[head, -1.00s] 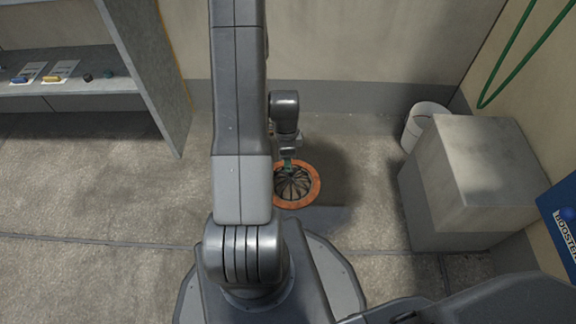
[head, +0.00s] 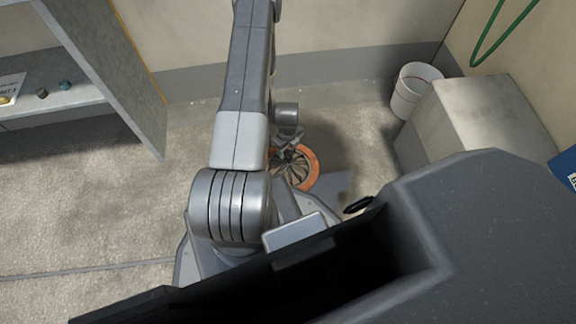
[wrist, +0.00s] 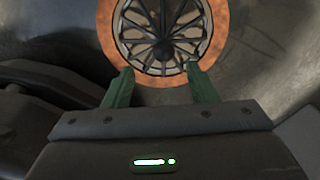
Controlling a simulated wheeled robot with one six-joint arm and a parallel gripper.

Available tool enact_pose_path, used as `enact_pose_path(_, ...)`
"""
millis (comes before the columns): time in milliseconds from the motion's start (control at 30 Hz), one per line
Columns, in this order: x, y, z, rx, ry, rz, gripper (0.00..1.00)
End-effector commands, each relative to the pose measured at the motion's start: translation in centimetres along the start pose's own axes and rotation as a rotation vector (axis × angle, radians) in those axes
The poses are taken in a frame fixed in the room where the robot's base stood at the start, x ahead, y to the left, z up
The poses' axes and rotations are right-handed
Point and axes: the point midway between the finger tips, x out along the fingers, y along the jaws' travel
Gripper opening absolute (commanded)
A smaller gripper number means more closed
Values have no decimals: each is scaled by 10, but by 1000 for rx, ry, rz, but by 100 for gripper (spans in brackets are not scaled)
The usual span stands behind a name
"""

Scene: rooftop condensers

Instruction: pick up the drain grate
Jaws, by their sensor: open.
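The drain grate (wrist: 163,30) is a dark, round, ribbed grate inside an orange ring on the floor. In the wrist view it is at the top middle, just beyond my fingertips. My gripper (wrist: 160,78) is open, its two green fingers apart with nothing between them; their tips overlap the near part of the orange ring in the picture. I cannot tell whether they touch it. In the head view the drain grate (head: 291,168) is partly hidden behind my arm, and my gripper is small and dark above its upper part.
A white bucket (head: 412,88) and a grey block (head: 475,122) stand to the right. A grey shelf unit (head: 110,85) with small items is at the left. A green hose (head: 500,35) hangs on the right wall. The floor at left is clear.

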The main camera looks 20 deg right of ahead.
Motion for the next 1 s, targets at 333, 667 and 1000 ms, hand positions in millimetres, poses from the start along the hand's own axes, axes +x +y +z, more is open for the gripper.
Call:
enact_pose_path(333,41,0,0,-2,-1,-1,52)
enact_pose_path(667,81,-5,0,-3,1,1,52)
enact_pose_path(1000,91,-5,1,-2,-1,0,52)
